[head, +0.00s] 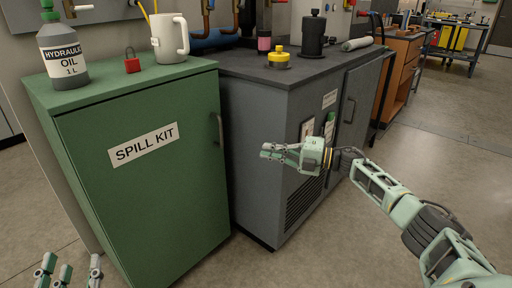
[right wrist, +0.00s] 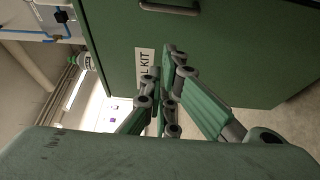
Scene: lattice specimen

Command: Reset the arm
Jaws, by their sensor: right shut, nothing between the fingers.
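My right gripper (head: 268,151) reaches in from the right in the head view, in front of the grey cabinet. Its green and grey fingers are closed together and hold nothing. In the right wrist view the fingers (right wrist: 165,78) meet near the middle, with the green cabinet's front behind them. My left gripper (head: 75,270) shows only as fingertips at the bottom left of the head view. These tips stand apart with a gap between them and nothing visible in it. The rest of that hand is out of frame.
The green spill kit cabinet (head: 165,205) carries an oil bottle (head: 63,55), a red padlock (head: 132,64) and a white mug (head: 169,40). The grey cabinet (head: 262,170) beside it carries a yellow-topped item (head: 279,60) and a black canister (head: 313,38). Open floor (head: 350,245) lies at right.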

